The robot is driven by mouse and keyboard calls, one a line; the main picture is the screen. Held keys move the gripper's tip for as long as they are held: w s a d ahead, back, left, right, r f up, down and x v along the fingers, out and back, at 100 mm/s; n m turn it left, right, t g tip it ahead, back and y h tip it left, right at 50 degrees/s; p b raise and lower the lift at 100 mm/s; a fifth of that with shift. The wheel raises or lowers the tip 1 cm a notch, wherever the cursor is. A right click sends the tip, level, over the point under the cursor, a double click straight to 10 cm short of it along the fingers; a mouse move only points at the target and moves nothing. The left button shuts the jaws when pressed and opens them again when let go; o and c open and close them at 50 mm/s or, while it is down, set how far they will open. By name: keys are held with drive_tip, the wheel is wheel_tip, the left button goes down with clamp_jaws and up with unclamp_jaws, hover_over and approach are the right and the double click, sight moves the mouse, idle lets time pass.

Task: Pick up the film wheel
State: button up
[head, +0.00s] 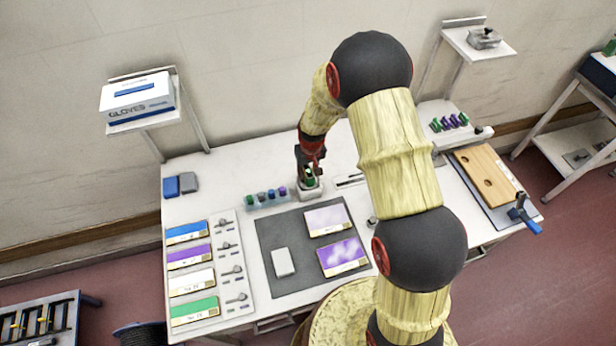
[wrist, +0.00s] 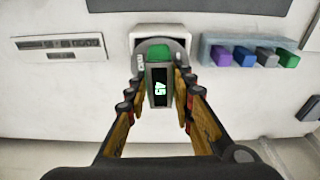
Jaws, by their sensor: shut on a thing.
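The film wheel (wrist: 159,80) appears to be the grey, round-edged piece with a green part and a dark face reading 45, seen in the wrist view. My gripper (wrist: 160,100) is shut on it, one finger on each side. In the head view my gripper (head: 311,165) points down at the back middle of the table, over a small white holder (head: 312,193). The holder also shows behind the piece in the wrist view (wrist: 143,33). I cannot tell whether the piece still touches the holder.
A rack of coloured blocks (head: 266,199) stands just left of the holder. A dark grey mat (head: 272,236) with panels lies in front. A tray of colour cards (head: 237,270) is at the left, a wooden board (head: 487,175) at the right. A gloves box (head: 138,96) sits on a shelf.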

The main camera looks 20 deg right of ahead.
clamp_jaws()
drive_tip(key=shift+r, duration=0.5)
wheel_tip(320, 180, up, 2)
drive_tip(key=shift+w+r, duration=0.1)
drive_tip(key=s+a+r, duration=0.4)
drive_tip(key=s+r, duration=0.6)
drive_tip(key=s, duration=0.3)
wheel_tip(320, 180, up, 8)
drive_tip(key=p, duration=0.4)
drive_tip(key=shift+s+p, duration=0.3)
drive_tip(key=shift+p, duration=0.05)
drive_tip(key=shift+f, duration=0.1)
